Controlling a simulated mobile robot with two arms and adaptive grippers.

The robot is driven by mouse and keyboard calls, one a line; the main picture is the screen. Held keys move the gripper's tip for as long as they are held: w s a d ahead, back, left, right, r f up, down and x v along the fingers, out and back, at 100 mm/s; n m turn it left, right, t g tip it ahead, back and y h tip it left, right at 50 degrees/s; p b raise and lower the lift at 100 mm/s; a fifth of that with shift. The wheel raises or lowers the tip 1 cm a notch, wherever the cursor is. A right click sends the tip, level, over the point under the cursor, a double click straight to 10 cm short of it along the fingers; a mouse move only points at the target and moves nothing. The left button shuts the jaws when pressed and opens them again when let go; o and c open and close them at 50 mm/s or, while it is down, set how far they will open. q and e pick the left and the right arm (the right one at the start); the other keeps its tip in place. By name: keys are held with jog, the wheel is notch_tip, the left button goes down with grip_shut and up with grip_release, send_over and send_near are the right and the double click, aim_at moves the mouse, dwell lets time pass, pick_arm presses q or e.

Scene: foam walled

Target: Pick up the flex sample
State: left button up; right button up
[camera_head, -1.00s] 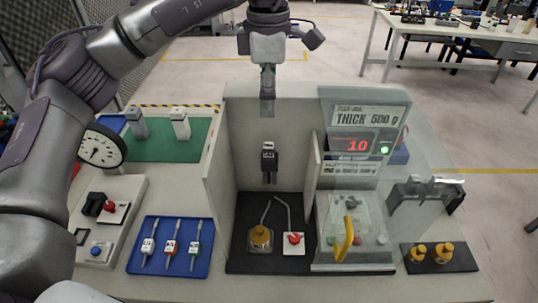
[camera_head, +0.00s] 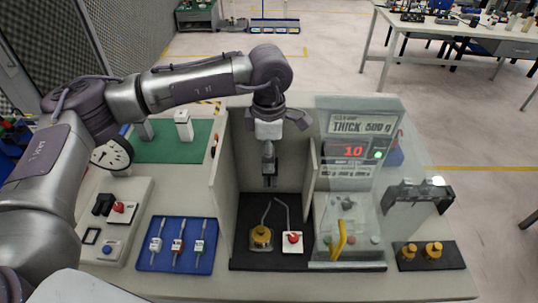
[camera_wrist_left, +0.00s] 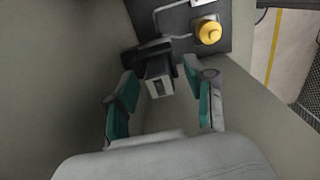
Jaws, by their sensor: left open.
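My left gripper (camera_head: 268,168) hangs down inside the walled bay (camera_head: 221,180), near its back wall. In the left wrist view a small block (camera_wrist_left: 160,88) with a light grey end and a dark top lies between the gripper's two teal-padded fingers. The fingers are open, one on each side of it, with visible gaps. No label on it can be read, so I cannot confirm that it is the flex sample. In the head view the gripper largely hides the block. My right gripper is not in view.
Tall side walls stand close on both sides of the gripper. A blue tray (camera_head: 147,264) holds several tagged items. A display box (camera_head: 352,150) stands to the right.

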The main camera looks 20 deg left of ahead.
pick_arm(q)
grip_shut()
dwell(0.4)
